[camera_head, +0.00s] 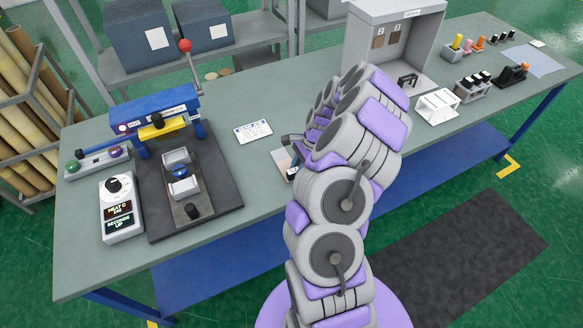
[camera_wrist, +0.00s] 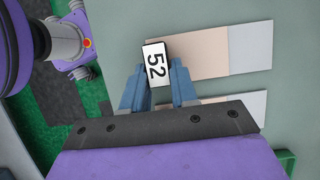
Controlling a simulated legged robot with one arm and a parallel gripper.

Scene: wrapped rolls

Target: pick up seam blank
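In the wrist view a flat two-tone piece, tan and pale grey, lies on the table. I take it to be the seam blank (camera_wrist: 200,52). A white tag with a black end, marked 52 (camera_wrist: 156,68), stands over its left end. My gripper (camera_wrist: 159,64) has its two blue fingers apart, one on each side of the tag, close against it. Whether they press on it cannot be told. In the head view the blank (camera_head: 281,158) shows only in part beside my arm, with its tag (camera_head: 292,172) near the table's front edge. My fingers are hidden there.
Another pale flat piece (camera_wrist: 252,104) lies below the blank in the wrist view, partly behind my gripper. In the head view a white card (camera_head: 253,131), a blue press (camera_head: 155,108) and a heat timer (camera_head: 121,209) are left of my arm. A grey booth (camera_head: 428,45) stands behind.

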